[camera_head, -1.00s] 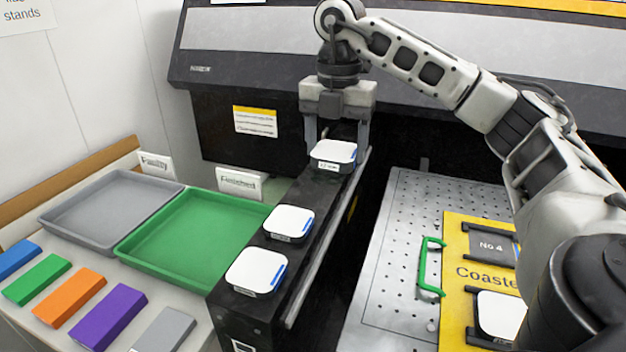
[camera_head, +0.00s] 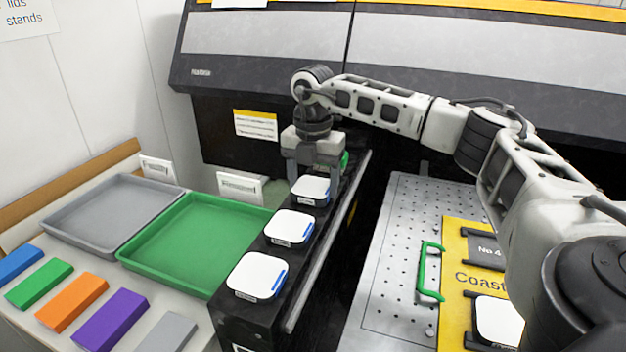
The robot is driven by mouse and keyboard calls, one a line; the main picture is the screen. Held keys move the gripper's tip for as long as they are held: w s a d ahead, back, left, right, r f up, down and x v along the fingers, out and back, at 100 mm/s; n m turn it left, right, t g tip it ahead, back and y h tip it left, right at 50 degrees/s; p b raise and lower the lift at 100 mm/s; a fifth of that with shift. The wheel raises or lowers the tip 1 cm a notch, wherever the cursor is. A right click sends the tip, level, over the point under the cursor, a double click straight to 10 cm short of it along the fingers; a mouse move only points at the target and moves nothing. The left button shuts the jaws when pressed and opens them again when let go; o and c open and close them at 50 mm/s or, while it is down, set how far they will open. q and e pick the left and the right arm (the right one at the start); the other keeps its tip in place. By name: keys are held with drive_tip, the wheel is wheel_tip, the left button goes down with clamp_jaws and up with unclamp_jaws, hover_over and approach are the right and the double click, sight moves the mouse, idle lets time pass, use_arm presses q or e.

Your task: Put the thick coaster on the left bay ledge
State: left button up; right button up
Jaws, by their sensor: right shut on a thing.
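My right gripper (camera_head: 314,176) points down at the far part of a narrow black ledge (camera_head: 333,227). It is shut on a white coaster (camera_head: 310,187) with a blue edge mark, a finger on each side. I cannot tell whether this coaster touches the ledge or hangs just above it. Two similar white coasters rest nearer on the ledge, one in the middle (camera_head: 289,226) and one at the front (camera_head: 257,274). Which of them is the thick one is hard to tell. My left gripper is not in view.
A green tray (camera_head: 145,258) and a grey tray (camera_head: 62,232) lie left of the ledge, with several coloured blocks in front. A green object (camera_head: 345,160) shows behind the gripper. At right is a perforated plate (camera_head: 398,235) with a green handle (camera_head: 421,272) and a yellow coaster board (camera_head: 456,240).

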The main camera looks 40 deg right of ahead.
sight(313, 186)
drive_tip(key=shift+f, duration=0.15)
drive_tip(key=o, duration=1.1)
drive_tip(key=shift+o, duration=0.2)
wheel_tip(313, 186, up, 12)
drive_tip(key=shift+r, duration=0.2)
